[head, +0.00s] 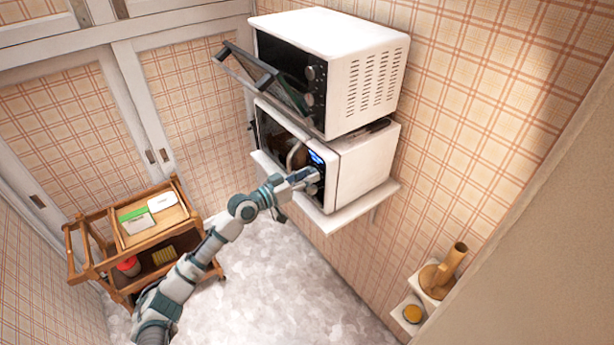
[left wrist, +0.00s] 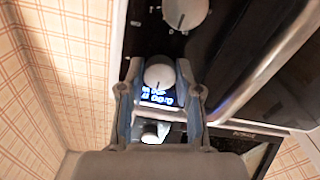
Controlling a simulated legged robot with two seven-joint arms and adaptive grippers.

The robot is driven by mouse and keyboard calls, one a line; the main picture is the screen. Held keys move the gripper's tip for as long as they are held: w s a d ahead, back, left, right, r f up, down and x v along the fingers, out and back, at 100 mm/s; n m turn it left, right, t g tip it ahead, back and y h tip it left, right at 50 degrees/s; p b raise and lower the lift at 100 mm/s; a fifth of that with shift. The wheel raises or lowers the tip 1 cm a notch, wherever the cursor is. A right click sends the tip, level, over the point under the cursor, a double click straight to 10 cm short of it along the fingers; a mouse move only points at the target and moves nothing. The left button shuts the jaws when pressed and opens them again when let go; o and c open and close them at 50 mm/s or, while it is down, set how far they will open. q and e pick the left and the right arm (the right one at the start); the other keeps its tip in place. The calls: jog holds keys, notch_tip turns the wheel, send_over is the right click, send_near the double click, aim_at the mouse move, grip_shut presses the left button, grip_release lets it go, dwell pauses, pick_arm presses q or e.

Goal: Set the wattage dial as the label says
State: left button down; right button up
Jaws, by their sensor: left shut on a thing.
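The microwave (head: 365,165) is white and sits on a wall shelf. Its lit blue display (head: 316,157) also shows in the left wrist view (left wrist: 160,99), with digits too blurred to read surely. My left gripper (head: 311,177) is at the microwave's control panel. In the left wrist view its fingers (left wrist: 159,80) are closed around a round pale dial (left wrist: 158,75) beside the display. A second round dial (left wrist: 185,12) lies apart from the fingers. A package with a green band (head: 135,219) lies on the cart; its print is too small to read. My right gripper is out of view.
A white oven (head: 378,75) with its glass door (head: 265,80) hanging open stands above the microwave. A wooden cart (head: 165,240) stands at left, also holding a white box (head: 162,201). Small wall shelves with a wooden object (head: 443,272) are at right. The floor (head: 275,290) is clear.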

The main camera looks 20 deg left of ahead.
pick_arm(q)
jog(key=shift+f+n+p, duration=0.15)
jog(key=shift+n+p, duration=0.9)
jog(key=shift+n, duration=1)
jog(key=shift+f+n+p, duration=0.1)
jog(key=shift+n+p, duration=0.9)
jog(key=shift+n, duration=1.05)
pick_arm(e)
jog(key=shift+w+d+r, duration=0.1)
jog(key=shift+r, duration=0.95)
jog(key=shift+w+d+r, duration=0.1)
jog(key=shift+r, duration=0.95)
pick_arm(q)
jog(key=shift+f, duration=0.1)
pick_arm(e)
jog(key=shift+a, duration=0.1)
pick_arm(q)
jog(key=c, duration=0.8)
grip_release()
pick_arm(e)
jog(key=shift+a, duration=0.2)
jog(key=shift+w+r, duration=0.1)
